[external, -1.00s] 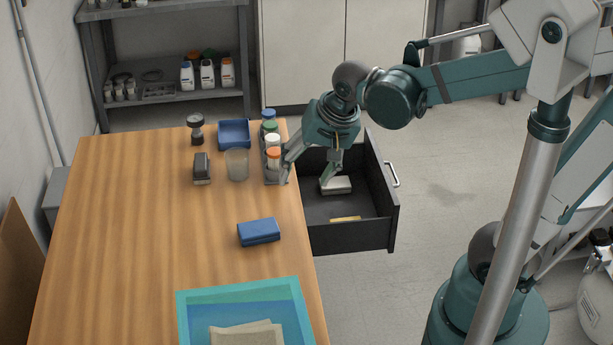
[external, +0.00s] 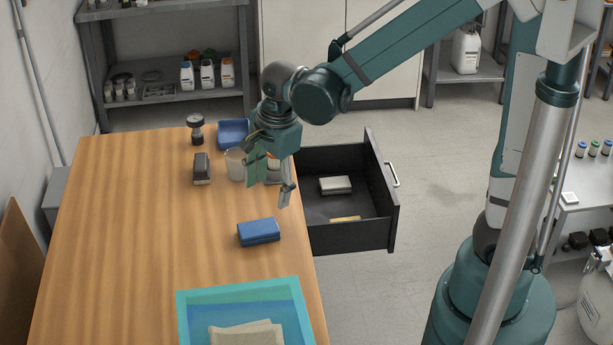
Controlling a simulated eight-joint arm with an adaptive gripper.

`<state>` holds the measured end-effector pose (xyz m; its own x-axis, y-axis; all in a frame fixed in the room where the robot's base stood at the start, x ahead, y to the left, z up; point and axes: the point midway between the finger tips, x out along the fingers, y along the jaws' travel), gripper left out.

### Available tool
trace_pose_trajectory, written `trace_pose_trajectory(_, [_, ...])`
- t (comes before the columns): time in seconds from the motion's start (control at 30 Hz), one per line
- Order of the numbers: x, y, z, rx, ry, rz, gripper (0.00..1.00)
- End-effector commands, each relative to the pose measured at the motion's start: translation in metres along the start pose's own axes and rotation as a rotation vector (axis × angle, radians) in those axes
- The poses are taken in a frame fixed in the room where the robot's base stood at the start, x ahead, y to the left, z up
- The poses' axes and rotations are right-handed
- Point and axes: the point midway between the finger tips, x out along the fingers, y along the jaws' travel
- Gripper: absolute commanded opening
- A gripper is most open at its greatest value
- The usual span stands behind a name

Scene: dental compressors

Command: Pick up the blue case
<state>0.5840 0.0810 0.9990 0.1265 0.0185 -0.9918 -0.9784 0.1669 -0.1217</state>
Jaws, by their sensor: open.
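The blue case (external: 258,232) lies flat on the wooden table, close to its right edge. It is a small dark-blue box with a seam along its side. My gripper (external: 267,196) is open and empty. It hangs above the table, a little behind the case in the picture, with its fingers spread and pointing down.
A black drawer (external: 352,237) stands open at the table's right, holding a pale box (external: 335,185) and a yellow item (external: 345,219). A teal tray (external: 183,312) with cloths is in front. A cup (external: 235,164), dark brush (external: 202,169) and blue tray (external: 233,133) stand behind. The table's left is clear.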

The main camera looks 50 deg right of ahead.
Motion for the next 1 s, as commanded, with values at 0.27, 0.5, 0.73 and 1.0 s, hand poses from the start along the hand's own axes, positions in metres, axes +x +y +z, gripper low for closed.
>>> trace_pose_trajectory(0.27, [0.022, -0.01, 0.017, 0.247, 0.029, 0.065, 0.55])
trace_pose_trajectory(0.5, [0.04, -0.012, 0.025, 0.404, 0.057, 0.102, 0.55])
trace_pose_trajectory(0.73, [0.045, -0.012, 0.027, 0.452, 0.066, 0.111, 0.55])
trace_pose_trajectory(1.0, [0.045, -0.012, 0.027, 0.452, 0.066, 0.111, 0.55])
